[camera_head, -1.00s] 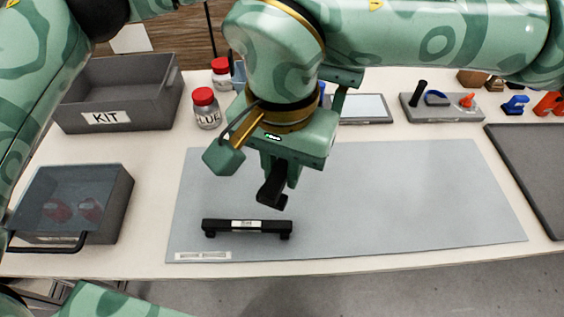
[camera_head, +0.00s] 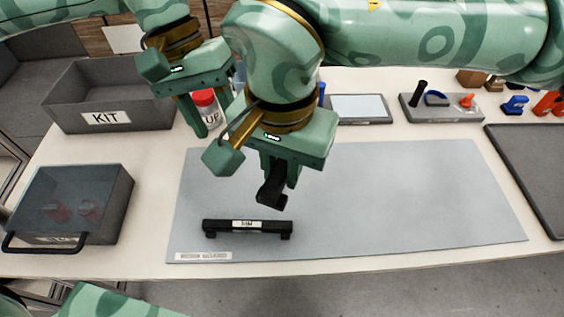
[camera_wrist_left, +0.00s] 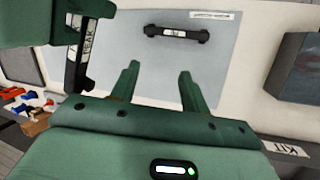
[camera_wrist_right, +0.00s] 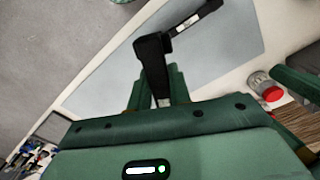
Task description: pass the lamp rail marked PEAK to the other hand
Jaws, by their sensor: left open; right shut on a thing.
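My right gripper (camera_head: 279,176) is shut on a black lamp rail (camera_head: 270,192), held above the grey mat. In the left wrist view this rail (camera_wrist_left: 76,58) hangs at upper left, its white label reading PEAK. It also shows in the right wrist view (camera_wrist_right: 154,66), seen nearly end-on. My left gripper (camera_head: 215,118) is open and empty, to the left of the right gripper and apart from the rail. Its two spread fingers also show in the left wrist view (camera_wrist_left: 158,72). A second black rail (camera_head: 247,227) lies on the mat, its label too small to read surely.
A grey bin marked KIT (camera_head: 115,90) stands at back left, a lidded grey box (camera_head: 75,205) in front of it. A red-capped jar (camera_head: 205,100) is partly behind my left gripper. Small tools sit on a tray (camera_head: 440,112). The mat's right half (camera_head: 430,195) is clear.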

